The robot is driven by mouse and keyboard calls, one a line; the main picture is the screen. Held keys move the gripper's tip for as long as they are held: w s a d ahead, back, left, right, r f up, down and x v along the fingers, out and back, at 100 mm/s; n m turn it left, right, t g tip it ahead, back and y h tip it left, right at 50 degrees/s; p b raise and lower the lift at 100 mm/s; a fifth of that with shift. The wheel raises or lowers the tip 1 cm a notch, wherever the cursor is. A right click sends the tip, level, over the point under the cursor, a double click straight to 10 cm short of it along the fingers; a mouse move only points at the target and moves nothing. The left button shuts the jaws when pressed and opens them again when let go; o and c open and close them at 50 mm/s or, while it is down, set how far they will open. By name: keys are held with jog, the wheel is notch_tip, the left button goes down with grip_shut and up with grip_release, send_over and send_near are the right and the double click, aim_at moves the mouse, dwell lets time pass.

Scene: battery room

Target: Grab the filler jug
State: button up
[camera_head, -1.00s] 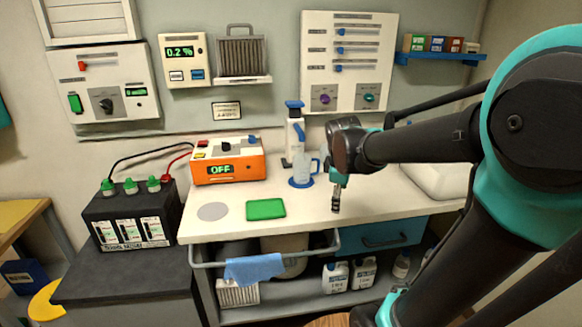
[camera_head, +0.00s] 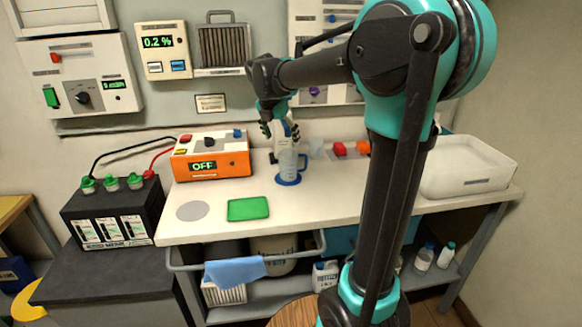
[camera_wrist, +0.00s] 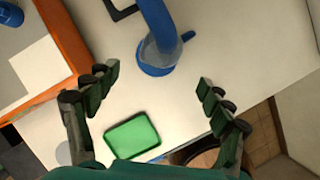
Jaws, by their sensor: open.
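The filler jug (camera_head: 288,163) is a small translucent blue jug standing upright on a round blue coaster (camera_head: 288,181) on the white counter. Its handle is on the right. In the wrist view the jug (camera_wrist: 149,53) shows from above, ahead of my fingertips and partly hidden by a blue curved part. My gripper (camera_head: 278,131) is open and empty, pointing down above the jug and apart from it. In the wrist view the gripper (camera_wrist: 158,82) has its fingers spread wide, with the jug's place lying between their directions.
A white and blue dispenser stands close behind the jug. The orange charger box (camera_head: 212,158) is to the left, the green tray (camera_head: 248,209) in front left. A white basin (camera_head: 468,168) is at the right. The counter front is mostly clear.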

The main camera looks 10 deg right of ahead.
aim_at(288, 159)
jog(key=x, duration=1.1)
jog(key=shift+s+f, duration=0.1)
jog(key=shift+f, duration=0.3)
jog(key=c, duration=1.4)
jog(key=shift+c, duration=0.2)
jog(key=shift+r, duration=0.2)
jog(key=shift+r, duration=1.45)
jog(key=shift+s+a+r, duration=0.15)
jog(key=shift+s, duration=0.1)
jog(key=s+a, duration=1)
jog(key=s, duration=0.3)
jog(key=shift+s+a, duration=0.25)
jog(key=shift+s, duration=0.1)
